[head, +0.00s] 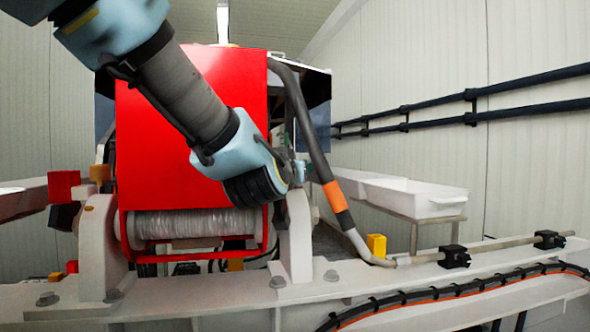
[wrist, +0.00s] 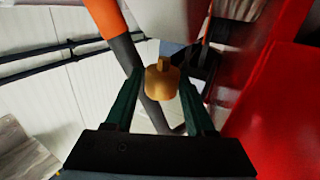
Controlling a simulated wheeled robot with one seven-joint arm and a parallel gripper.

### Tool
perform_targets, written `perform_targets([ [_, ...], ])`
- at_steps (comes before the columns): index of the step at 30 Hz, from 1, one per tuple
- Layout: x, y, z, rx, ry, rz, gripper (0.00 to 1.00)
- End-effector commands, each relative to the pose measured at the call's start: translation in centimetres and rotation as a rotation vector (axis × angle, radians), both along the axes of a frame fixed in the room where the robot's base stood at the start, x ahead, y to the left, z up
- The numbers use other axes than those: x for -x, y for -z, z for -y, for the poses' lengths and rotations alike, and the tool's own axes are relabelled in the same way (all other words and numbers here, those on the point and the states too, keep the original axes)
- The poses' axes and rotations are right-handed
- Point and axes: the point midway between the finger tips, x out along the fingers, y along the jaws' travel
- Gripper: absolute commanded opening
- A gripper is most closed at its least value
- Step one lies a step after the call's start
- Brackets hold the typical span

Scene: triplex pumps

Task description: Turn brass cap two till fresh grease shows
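A brass cap (wrist: 162,82) with a small stub on top shows in the middle of the wrist view. My gripper (wrist: 161,76) has its two dark green fingers apart, one on each side of the cap. A gap shows between the left finger and the cap; the right finger looks very close to it, and I cannot tell whether it touches. I cannot make out grease. In the head view my arm's wrist hides the fingers and this cap, near the right white bearing stand (head: 298,232). A brownish, cap-like block (head: 100,174) sits on the left stand.
A red guard (head: 190,140) fills the centre, close beside the gripper. A dark hose with an orange band (head: 334,196) runs down just right of it. A yellow block (head: 377,245) and clamped rod (head: 480,247) lie on the white frame. White trays (head: 430,204) stand behind.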

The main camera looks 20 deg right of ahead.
Motion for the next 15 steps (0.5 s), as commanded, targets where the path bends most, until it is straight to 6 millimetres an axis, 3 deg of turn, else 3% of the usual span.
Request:
perform_targets([
  [3,-0.13,0.05,-0.18,0.0,-0.005,-0.001,0.75],
  [15,-0.24,0.15,-0.34,0.001,-0.009,-0.003,0.75],
])
